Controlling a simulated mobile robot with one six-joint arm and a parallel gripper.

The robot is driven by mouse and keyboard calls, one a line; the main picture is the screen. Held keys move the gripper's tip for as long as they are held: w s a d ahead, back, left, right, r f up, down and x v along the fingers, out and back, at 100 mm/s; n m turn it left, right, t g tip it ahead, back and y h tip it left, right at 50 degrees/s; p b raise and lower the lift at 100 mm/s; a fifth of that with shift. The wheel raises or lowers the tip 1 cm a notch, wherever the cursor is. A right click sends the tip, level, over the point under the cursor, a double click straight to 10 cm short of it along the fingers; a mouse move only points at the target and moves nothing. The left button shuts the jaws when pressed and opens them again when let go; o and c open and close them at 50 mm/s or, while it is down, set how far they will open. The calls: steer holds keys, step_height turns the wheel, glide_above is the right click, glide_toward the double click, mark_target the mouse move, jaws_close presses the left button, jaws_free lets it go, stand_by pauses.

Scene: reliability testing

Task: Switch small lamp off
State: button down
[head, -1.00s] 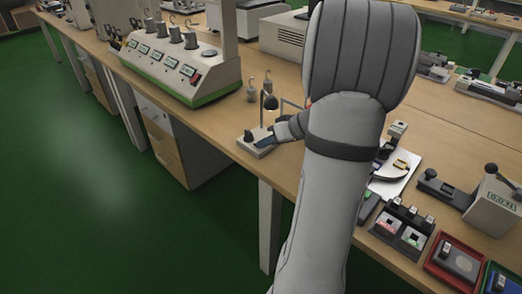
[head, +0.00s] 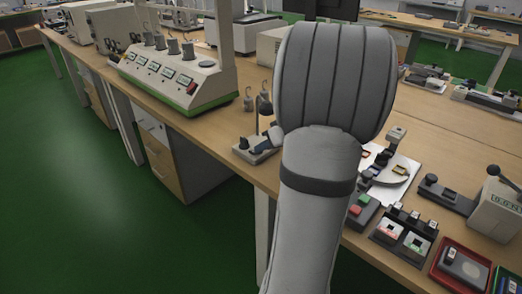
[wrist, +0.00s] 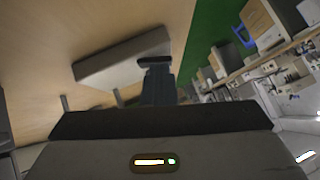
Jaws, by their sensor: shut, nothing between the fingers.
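The small lamp (head: 265,107) stands on the wooden bench near its front edge, with a dark shade on a thin post. Its light base (head: 242,154) carries a dark knob (head: 243,143) at the left end. I cannot tell whether the lamp is lit. My gripper (head: 264,146) is shut and empty, low over the right part of the base; my arm partly hides it. In the wrist view my shut fingers (wrist: 155,61) overlap a pale slab (wrist: 115,56) that looks like the lamp base. Contact is unclear.
Small weights with hooks (head: 248,101) stand behind the lamp. A large device with several knobs (head: 165,75) is at the back left. A dish on a white sheet (head: 411,176) and small switch boxes (head: 404,231) lie to the right. The bench edge is close in front.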

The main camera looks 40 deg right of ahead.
steer(key=shift+f, duration=0.1)
steer(key=shift+d+r, duration=0.1)
steer(key=shift+r, duration=0.25)
steer(key=w+r+p+v, duration=0.1)
steer(key=p+v, duration=0.2)
steer(key=v, duration=0.9)
steer(key=shift+w+d+r, duration=0.2)
steer(key=shift+w+r, duration=0.05)
steer(key=shift+r, duration=0.25)
